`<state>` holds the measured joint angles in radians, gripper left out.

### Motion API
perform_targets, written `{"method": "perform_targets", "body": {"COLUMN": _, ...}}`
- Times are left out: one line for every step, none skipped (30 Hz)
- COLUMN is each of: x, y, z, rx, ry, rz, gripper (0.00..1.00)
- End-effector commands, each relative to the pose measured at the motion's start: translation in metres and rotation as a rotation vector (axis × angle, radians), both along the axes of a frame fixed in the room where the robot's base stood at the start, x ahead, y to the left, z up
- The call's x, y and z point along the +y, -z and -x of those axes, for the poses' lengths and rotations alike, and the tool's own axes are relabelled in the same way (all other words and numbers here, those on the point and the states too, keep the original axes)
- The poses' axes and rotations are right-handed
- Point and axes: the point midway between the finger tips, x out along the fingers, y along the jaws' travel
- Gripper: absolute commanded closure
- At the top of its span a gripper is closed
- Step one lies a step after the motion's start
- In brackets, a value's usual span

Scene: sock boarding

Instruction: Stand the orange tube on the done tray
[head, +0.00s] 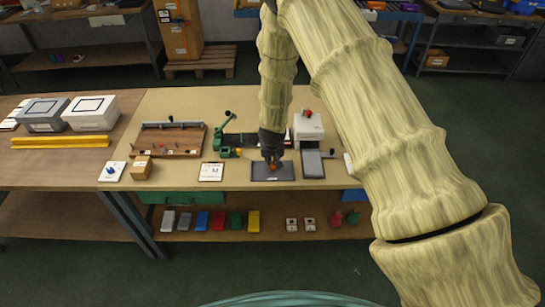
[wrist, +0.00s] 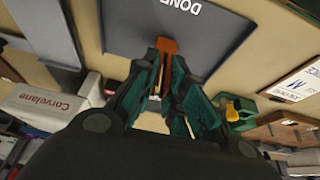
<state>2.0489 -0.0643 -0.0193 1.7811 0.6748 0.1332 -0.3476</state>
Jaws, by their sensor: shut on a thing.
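The orange tube (wrist: 166,46) is between the fingertips of my gripper (wrist: 167,72), which is shut on it. In the head view only a small orange bit of the tube (head: 273,168) shows below my gripper (head: 272,160); the rest is hidden by the fingers. The done tray (head: 286,172) is a flat dark tray near the front edge of the bench. In the wrist view the tray (wrist: 215,40) carries the word DONE. The tube is over the tray; I cannot tell whether it touches it.
A grey plate (head: 312,164) in front of a white box (head: 308,127) stands right of the tray. A card marked M (head: 211,172) lies to its left. A green device (head: 225,140) and a brown wooden board (head: 169,140) stand further back left.

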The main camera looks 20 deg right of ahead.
Motion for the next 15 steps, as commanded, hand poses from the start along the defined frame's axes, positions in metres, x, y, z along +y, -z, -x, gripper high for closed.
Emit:
{"method": "perform_targets", "body": {"x": 0.0001, "y": 0.0002, "z": 0.0, "rx": 0.0, "ry": 0.0, "rz": 0.0, "gripper": 1.0}}
{"method": "perform_targets", "body": {"x": 0.0001, "y": 0.0005, "z": 0.0001, "rx": 0.0, "ry": 0.0, "rz": 0.0, "gripper": 1.0}}
{"method": "perform_targets", "body": {"x": 0.0001, "y": 0.0014, "z": 0.0002, "rx": 0.0, "ry": 0.0, "rz": 0.0, "gripper": 1.0}}
{"method": "perform_targets", "body": {"x": 0.0002, "y": 0.0023, "z": 0.0002, "rx": 0.0, "ry": 0.0, "rz": 0.0, "gripper": 1.0}}
{"method": "perform_targets", "body": {"x": 0.0002, "y": 0.0031, "z": 0.0002, "rx": 0.0, "ry": 0.0, "rz": 0.0, "gripper": 1.0}}
{"method": "perform_targets", "body": {"x": 0.0001, "y": 0.0041, "z": 0.0001, "rx": 0.0, "ry": 0.0, "rz": 0.0, "gripper": 1.0}}
{"method": "perform_targets", "body": {"x": 0.0002, "y": 0.0033, "z": 0.0, "rx": 0.0, "ry": 0.0, "rz": 0.0, "gripper": 0.84}}
{"method": "perform_targets", "body": {"x": 0.0002, "y": 0.0029, "z": 0.0001, "rx": 0.0, "ry": 0.0, "rz": 0.0, "gripper": 0.78}}
{"method": "perform_targets", "body": {"x": 0.0002, "y": 0.0029, "z": 0.0001, "rx": 0.0, "ry": 0.0, "rz": 0.0, "gripper": 0.71}}
{"method": "perform_targets", "body": {"x": 0.0002, "y": 0.003, "z": 0.0001, "rx": 0.0, "ry": 0.0, "rz": 0.0, "gripper": 0.66}}
{"method": "perform_targets", "body": {"x": 0.0002, "y": 0.0029, "z": 0.0001, "rx": 0.0, "ry": 0.0, "rz": 0.0, "gripper": 0.66}}
{"method": "perform_targets", "body": {"x": 0.0002, "y": 0.0029, "z": 0.0001, "rx": 0.0, "ry": 0.0, "rz": 0.0, "gripper": 0.66}}
{"method": "perform_targets", "body": {"x": 0.0002, "y": 0.0029, "z": 0.0001, "rx": 0.0, "ry": 0.0, "rz": 0.0, "gripper": 0.66}}
{"method": "perform_targets", "body": {"x": 0.0002, "y": 0.0029, "z": 0.0001, "rx": 0.0, "ry": 0.0, "rz": 0.0, "gripper": 0.66}}
{"method": "perform_targets", "body": {"x": 0.0002, "y": 0.0029, "z": 0.0001, "rx": 0.0, "ry": 0.0, "rz": 0.0, "gripper": 0.66}}
